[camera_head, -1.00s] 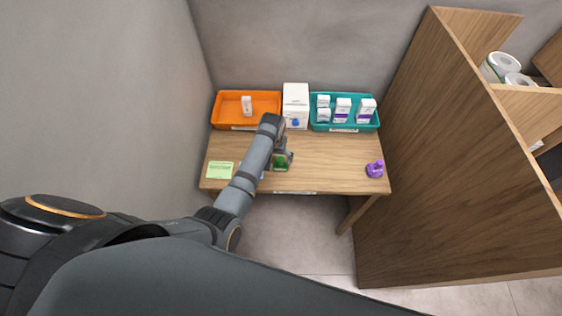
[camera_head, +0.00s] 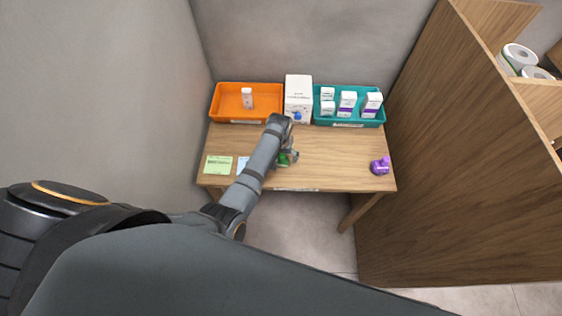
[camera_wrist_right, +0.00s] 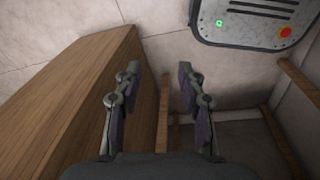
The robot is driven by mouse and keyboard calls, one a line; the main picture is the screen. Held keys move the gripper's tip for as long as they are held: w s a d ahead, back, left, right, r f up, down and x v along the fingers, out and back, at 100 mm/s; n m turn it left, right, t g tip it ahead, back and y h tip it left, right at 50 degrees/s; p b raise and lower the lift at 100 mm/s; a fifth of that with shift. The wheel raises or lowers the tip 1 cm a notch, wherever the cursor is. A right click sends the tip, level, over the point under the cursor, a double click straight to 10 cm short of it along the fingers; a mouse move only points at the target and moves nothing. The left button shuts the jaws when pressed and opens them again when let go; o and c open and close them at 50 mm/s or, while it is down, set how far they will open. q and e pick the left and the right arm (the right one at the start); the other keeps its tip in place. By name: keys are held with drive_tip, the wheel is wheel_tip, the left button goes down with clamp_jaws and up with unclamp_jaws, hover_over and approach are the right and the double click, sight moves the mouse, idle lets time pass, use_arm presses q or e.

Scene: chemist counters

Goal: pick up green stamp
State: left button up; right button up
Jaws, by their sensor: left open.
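The green stamp (camera_head: 283,160) stands on the wooden table near its front edge, partly hidden by my left gripper. My left gripper (camera_head: 291,157) is open and low over the table, right at the stamp; whether its fingers touch the stamp cannot be told. My right gripper (camera_wrist_right: 160,88) shows in the right wrist view, with its two fingers apart and nothing between them.
On the table (camera_head: 335,160) are an orange tray (camera_head: 222,103) with a white box, a white carton (camera_head: 298,90), a teal tray (camera_head: 345,122) with several small boxes, a purple stamp (camera_head: 380,166) and a green card (camera_head: 218,165). A wooden partition (camera_head: 450,170) stands at right.

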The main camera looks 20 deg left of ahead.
sight(282, 159)
use_arm(q)
drive_tip(key=f+b, duration=0.1)
drive_tip(key=f, duration=0.1)
drive_tip(key=f+b, duration=0.1)
drive_tip(key=shift+w+f, duration=0.4)
drive_tip(key=shift+w+a+f, duration=0.1)
drive_tip(key=shift+w+a, duration=0.1)
drive_tip(key=shift+w, duration=0.2)
drive_tip(key=shift+s, duration=0.1)
drive_tip(key=shift+s+d+r, duration=0.1)
drive_tip(key=shift+s+r, duration=0.05)
drive_tip(key=shift+r, duration=0.05)
drive_tip(key=shift+c, duration=1)
drive_tip(key=shift+s+r, duration=0.1)
drive_tip(key=shift+s, duration=0.05)
drive_tip(key=c, duration=0.9)
drive_tip(key=shift+c, duration=0.9)
use_arm(e)
drive_tip(key=f, duration=0.3)
drive_tip(key=shift+w+a+f, duration=0.25)
drive_tip(key=shift+a+f, duration=0.15)
drive_tip(key=shift+r, duration=0.1)
